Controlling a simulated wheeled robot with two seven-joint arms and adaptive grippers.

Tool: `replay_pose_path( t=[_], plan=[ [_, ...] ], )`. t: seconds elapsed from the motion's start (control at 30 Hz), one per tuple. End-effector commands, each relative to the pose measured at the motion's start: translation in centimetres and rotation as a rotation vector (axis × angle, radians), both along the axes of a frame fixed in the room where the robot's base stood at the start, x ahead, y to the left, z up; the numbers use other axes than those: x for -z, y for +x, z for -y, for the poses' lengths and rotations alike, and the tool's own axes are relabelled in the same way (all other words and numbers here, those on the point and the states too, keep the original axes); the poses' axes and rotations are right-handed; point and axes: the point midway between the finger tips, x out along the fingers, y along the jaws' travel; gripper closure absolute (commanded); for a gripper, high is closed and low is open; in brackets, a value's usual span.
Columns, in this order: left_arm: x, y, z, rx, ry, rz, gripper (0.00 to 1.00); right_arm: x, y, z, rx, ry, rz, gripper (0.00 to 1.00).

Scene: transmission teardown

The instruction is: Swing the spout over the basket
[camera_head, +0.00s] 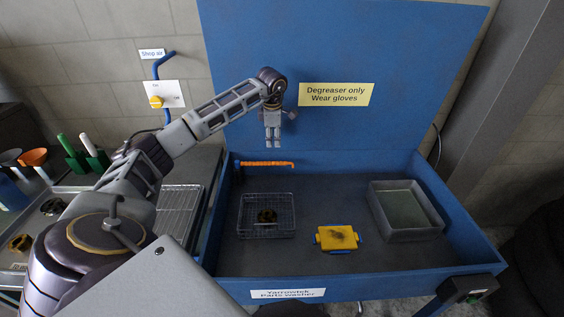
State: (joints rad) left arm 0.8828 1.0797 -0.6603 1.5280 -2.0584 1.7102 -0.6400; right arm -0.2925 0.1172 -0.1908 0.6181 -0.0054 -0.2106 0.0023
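The spout (266,164) is an orange, ribbed tube. It runs level to the right from a blue post at the back left of the blue parts washer. The wire basket (289,232) sits on the washer floor in front of the spout, with a dark brass-coloured ring (266,215) in it. The spout lies behind the basket in the picture. My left gripper (272,147) points down just above the spout, with a visible gap between them in the picture. Its fingers are close together and small, so I cannot tell whether they are open. My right gripper is out of view.
The raised blue lid (400,100) stands behind. At left are a wire rack (180,205) and green- and white-handled tools (95,150).

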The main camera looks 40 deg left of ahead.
Motion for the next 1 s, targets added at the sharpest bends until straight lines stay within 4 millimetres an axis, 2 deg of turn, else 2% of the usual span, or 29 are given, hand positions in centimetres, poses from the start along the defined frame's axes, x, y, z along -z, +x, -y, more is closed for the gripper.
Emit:
replay_pose_path(
  t=[0.13, 0.3, 0.43, 0.67, 0.83, 1.0],
  plan=[
    [-0.1, 0.0, -0.2, -0.001, 0.003, -0.003, 0.62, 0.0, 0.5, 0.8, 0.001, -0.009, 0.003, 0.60],
    [-0.1, 0.0, -0.2, -0.001, 0.002, -0.002, 0.62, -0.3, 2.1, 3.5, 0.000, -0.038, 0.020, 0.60],
    [-0.1, 0.0, -0.2, -0.001, 0.002, -0.002, 0.62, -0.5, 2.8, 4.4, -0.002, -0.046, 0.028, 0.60],
    [0.9, 0.1, -0.3, -0.001, 0.002, -0.003, 0.62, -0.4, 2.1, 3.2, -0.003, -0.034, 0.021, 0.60],
    [2.5, 0.4, -0.5, -0.001, 0.002, -0.004, 0.62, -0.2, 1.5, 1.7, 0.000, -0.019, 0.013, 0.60],
    [4.7, 0.7, -0.7, 0.000, 0.001, -0.004, 0.62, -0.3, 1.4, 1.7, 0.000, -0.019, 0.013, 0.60]
  ],
)
